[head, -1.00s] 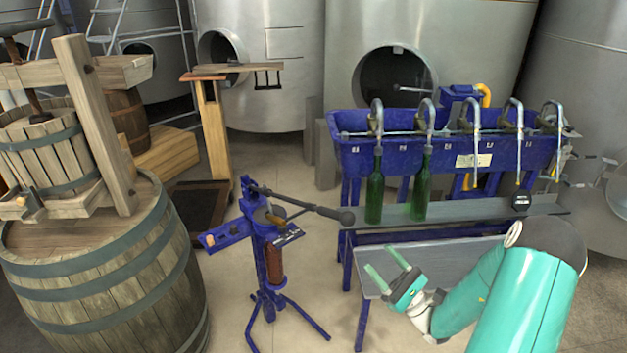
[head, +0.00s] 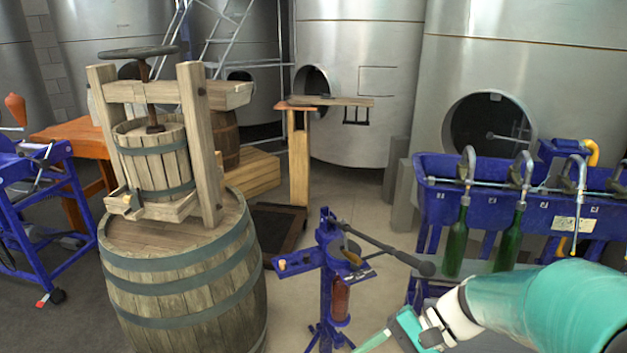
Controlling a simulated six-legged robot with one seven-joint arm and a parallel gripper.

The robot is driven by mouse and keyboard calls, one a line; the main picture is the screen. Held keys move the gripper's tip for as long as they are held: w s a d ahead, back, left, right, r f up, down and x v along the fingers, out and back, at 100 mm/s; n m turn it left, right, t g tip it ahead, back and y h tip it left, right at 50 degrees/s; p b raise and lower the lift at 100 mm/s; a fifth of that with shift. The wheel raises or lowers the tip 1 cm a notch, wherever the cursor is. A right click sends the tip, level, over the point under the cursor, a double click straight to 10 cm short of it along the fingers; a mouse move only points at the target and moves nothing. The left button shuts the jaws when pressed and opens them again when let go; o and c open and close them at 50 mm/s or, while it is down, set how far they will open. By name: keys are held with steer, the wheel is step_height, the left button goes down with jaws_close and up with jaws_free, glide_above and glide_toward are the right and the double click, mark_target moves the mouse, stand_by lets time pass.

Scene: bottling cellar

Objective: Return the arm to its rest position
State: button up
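My gripper (head: 376,341) is at the bottom edge of the head view, right of centre, low in front of the filling bench. One pale green finger shows, pointing down and left. The other finger is not visible, so the opening between them cannot be judged. Nothing is seen held in the part that shows. My teal arm reaches in from the lower right corner, bent at the wrist.
A blue corking stand (head: 330,270) with a long lever (head: 390,247) is just left of my gripper. Behind my arm is a blue bottle filler (head: 440,205) with two green bottles (head: 456,245) (head: 508,242). A barrel (head: 185,280) carrying a wooden press (head: 155,160) stands left.

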steer(key=s+d+r+n+t+h, duration=0.4)
steer(key=s+r+n+t+h, duration=0.1)
steer(key=r+h, duration=0.4)
steer(key=shift+d+n+t+h, duration=0.25)
steer(key=shift+n+t+h, duration=0.55)
steer(key=shift+t, duration=0.4)
